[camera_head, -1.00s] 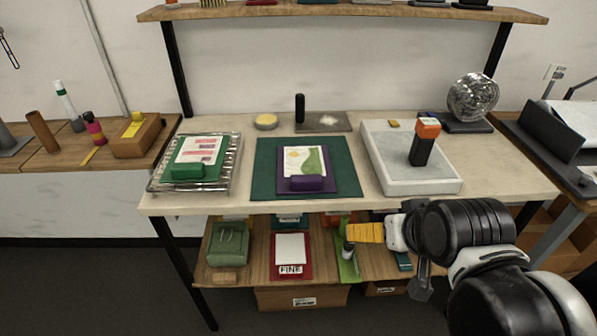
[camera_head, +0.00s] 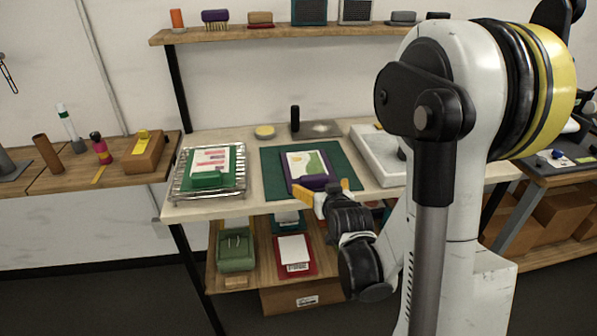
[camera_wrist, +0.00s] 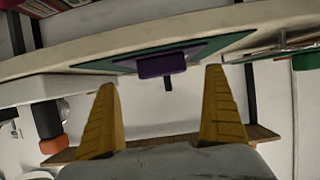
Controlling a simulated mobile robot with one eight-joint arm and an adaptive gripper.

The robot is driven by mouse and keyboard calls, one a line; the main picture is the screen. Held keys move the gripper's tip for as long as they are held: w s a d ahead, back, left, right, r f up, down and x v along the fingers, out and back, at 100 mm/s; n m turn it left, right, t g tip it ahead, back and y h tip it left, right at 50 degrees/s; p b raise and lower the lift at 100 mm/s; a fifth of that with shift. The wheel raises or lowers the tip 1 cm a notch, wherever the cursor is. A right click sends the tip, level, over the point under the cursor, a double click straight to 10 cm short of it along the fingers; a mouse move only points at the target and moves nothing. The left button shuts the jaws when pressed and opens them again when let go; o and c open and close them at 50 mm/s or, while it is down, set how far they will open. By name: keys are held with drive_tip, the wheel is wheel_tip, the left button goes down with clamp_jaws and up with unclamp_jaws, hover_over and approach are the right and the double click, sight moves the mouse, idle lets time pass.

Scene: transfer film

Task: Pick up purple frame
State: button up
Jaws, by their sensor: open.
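The purple frame (camera_head: 313,181) lies on a green mat (camera_head: 349,172) on the bench, with a white sheet with a colourful print in it. A thick purple block sits at its front edge. My gripper (camera_head: 323,190) is open and empty, its yellow fingers just in front of that block. In the wrist view the purple block (camera_wrist: 162,65) shows beyond and between the spread fingertips of my gripper (camera_wrist: 160,80), apart from both. My arm hides part of the bench to the right.
A wire rack (camera_head: 240,181) with a green frame stands left of the mat. The bench's front edge is close by my gripper. A lower shelf holds a green box (camera_head: 236,250) and a red frame (camera_head: 293,272).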

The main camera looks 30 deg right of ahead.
sight(315, 181)
drive_tip(key=x, duration=0.2)
drive_tip(key=shift+w+d+f, duration=0.1)
drive_tip(key=shift+w, duration=0.1)
drive_tip(key=b+x, duration=0.2)
drive_tip(key=x, duration=0.3)
drive_tip(key=shift+w+b, duration=0.3)
drive_tip(key=shift+b, duration=0.05)
drive_tip(key=c, duration=1.3)
